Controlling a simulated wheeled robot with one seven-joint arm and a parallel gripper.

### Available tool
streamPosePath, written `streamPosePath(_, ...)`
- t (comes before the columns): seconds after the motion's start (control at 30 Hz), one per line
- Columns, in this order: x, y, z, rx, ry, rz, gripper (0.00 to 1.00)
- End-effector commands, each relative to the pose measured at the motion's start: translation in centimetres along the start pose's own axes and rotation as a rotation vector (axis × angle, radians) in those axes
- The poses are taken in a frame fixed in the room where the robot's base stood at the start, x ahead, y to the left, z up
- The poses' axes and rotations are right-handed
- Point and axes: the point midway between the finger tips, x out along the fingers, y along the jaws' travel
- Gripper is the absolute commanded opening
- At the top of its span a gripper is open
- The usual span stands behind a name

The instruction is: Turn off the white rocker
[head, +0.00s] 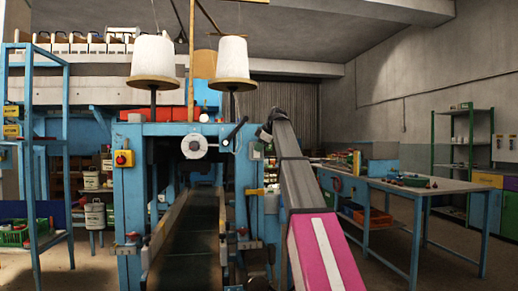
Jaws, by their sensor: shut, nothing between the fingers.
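My arm rises from the bottom right, and my gripper (263,134) is a small dark shape at its far end, by the top of the machine's right blue post. It is shut and holds nothing that I can see. Just below it, a small pale box (257,151) sits on the post. It may carry the white rocker, but it is too small to tell, and no rocker's position can be read. I cannot tell whether my gripper touches the box. The blue sewing machine frame (131,205) stands in front of me.
A black-handled lever (236,131) is close left of my gripper. Two white thread cones (153,57) stand on top. A yellow box with a red button (124,158) is on the left post. A dark conveyor (192,240) runs between the posts. A blue workbench (417,190) stands right.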

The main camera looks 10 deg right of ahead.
Motion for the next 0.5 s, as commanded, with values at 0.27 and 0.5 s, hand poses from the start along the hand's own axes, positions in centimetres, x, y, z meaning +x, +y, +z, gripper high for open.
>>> streamPosePath(0.27, 0.14, 0.53, -0.08, 0.0, 0.0, 0.001, 0.0)
streamPosePath(0.5, -0.3, 0.85, -0.35, -0.001, 0.0, 0.002, 0.0)
